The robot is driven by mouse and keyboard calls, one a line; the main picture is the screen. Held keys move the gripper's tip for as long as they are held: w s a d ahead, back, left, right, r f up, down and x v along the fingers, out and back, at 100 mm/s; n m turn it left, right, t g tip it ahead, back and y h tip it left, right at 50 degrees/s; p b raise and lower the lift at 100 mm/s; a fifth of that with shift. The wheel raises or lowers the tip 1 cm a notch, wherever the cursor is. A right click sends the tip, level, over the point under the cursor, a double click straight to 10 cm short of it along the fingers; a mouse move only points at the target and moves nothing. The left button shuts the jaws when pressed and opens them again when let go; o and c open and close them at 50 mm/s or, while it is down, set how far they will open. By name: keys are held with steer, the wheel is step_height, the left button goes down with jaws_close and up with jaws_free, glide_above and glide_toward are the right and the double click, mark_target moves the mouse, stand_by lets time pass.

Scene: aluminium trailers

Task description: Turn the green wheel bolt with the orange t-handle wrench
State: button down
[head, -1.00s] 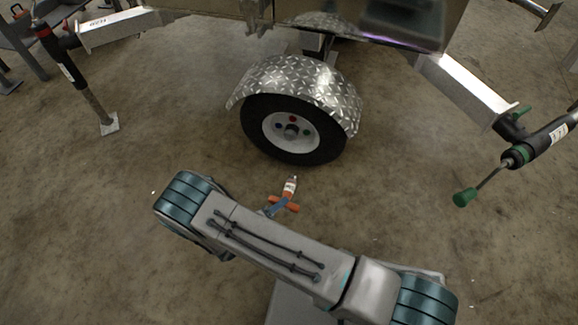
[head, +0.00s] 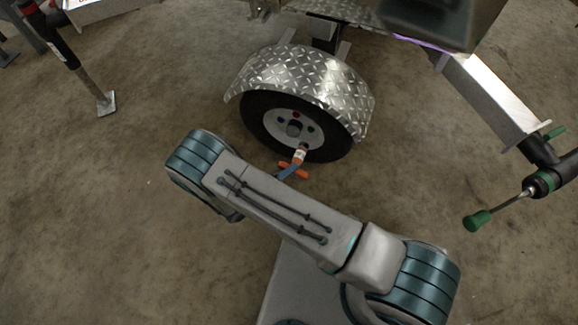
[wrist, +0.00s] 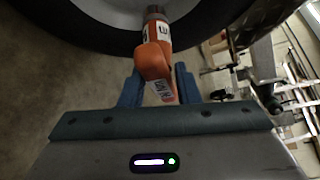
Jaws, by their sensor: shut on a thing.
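The orange T-handle wrench (head: 300,157) is held in front of the lower part of the trailer wheel (head: 262,136) in the head view. In the wrist view, the orange wrench (wrist: 154,62) stands between the blue fingers of my gripper (wrist: 158,80), which is shut on its handle. Its socket end points at the wheel, with the pale rim (wrist: 112,10) and black tyre behind it. I cannot tell whether it touches anything. A red bolt (head: 296,114) shows at the top of the hub.
A tread-plate mudguard (head: 300,75) arches over the wheel. A jack leg with a green handle (head: 477,221) reaches out at the right. Another support leg (head: 92,88) stands at the left. The concrete floor around the wheel is clear.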

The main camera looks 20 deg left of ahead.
mark_target(302, 155)
steer(key=shift+s, duration=0.15)
